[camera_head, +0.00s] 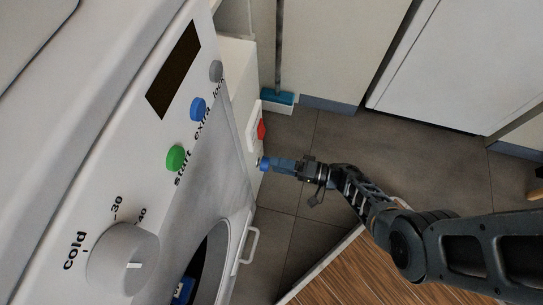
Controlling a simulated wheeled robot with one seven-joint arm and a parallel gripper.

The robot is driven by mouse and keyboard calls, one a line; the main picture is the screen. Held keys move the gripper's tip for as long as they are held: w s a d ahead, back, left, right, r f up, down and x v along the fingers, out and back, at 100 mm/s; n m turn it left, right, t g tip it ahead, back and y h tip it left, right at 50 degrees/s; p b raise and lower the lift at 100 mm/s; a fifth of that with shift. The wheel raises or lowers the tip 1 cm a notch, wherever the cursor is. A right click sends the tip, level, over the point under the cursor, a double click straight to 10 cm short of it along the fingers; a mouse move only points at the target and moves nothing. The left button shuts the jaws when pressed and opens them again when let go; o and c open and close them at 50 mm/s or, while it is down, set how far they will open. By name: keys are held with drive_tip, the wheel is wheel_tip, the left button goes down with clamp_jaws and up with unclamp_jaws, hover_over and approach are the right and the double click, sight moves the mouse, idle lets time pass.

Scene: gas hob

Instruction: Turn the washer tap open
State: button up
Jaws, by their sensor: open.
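A small blue tap handle (264,163) shows on the pale panel beside the washer, near the middle of the picture. My gripper (275,165) reaches in from the right, with its fingertips right at the blue handle. The fingers are open, seen nearly edge-on; I cannot tell whether they touch the handle or stand around it. Much of the tap is hidden by the fingers. The white washer (85,165) fills the left side.
The washer front has a dial (122,258), green (176,158) and blue (198,109) buttons and a door handle (248,245). A red switch (261,129) sits just above the tap. A wooden surface (350,270) lies below my arm. Tiled floor (340,150) is clear.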

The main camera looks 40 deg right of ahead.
drive_tip(key=shift+v, duration=2.25)
drive_tip(key=shift+s, duration=0.1)
